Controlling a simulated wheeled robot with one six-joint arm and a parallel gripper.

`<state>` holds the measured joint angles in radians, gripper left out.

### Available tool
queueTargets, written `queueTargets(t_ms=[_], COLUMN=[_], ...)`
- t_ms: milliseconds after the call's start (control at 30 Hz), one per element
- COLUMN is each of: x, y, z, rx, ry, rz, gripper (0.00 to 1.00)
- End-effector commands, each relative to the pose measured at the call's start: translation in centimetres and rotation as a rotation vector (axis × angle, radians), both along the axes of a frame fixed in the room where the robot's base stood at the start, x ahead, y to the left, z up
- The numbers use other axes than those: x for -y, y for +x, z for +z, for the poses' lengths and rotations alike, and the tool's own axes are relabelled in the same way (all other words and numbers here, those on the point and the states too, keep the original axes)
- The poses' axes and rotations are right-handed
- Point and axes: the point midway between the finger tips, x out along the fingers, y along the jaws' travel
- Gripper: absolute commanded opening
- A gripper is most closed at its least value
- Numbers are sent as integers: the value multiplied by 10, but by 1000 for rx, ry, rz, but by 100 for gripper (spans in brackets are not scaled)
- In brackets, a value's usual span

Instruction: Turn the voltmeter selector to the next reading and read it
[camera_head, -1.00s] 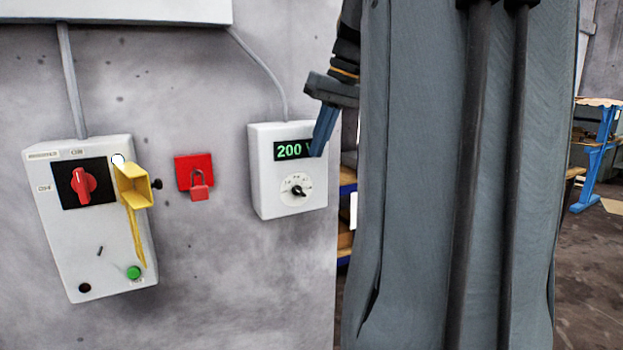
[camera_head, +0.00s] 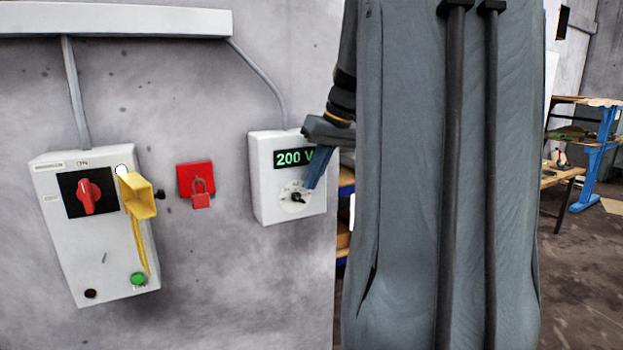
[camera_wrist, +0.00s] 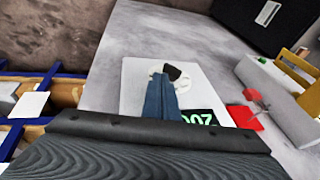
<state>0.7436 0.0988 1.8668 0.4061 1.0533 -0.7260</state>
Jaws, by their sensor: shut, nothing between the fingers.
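The voltmeter (camera_head: 265,190) is a white wall box at the middle of the head view. Its display (camera_head: 288,158) reads "200 V" in green. Below it is a round white dial with a black selector knob (camera_head: 298,198). My gripper (camera_head: 311,186) is shut and empty, its blue fingers in front of the box's right side, with the tips close to the knob. In the wrist view the fingers (camera_wrist: 161,84) point at the black knob (camera_wrist: 172,72) and cover part of the dial and display. I cannot tell whether the tips touch the knob.
A white box (camera_head: 110,255) with a red rotary switch (camera_head: 88,196), a yellow hasp (camera_head: 138,194) and a green button (camera_head: 138,279) hangs at left. A red padlock (camera_head: 200,198) hangs between the boxes. A blue-framed workbench (camera_head: 600,150) stands far right.

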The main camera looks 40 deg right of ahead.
Motion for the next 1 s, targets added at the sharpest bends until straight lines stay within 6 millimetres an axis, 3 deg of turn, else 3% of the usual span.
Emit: queueTargets(t_ms=[200,567,700,1000], x=[-10,-11,-11,-12], y=[2,3,3,3], z=[-12,-15,-24,-24], rx=[0,0,0,-1], ry=[1,0,1,1], rz=[-1,-1,-1,0], gripper=[0,0,0,0])
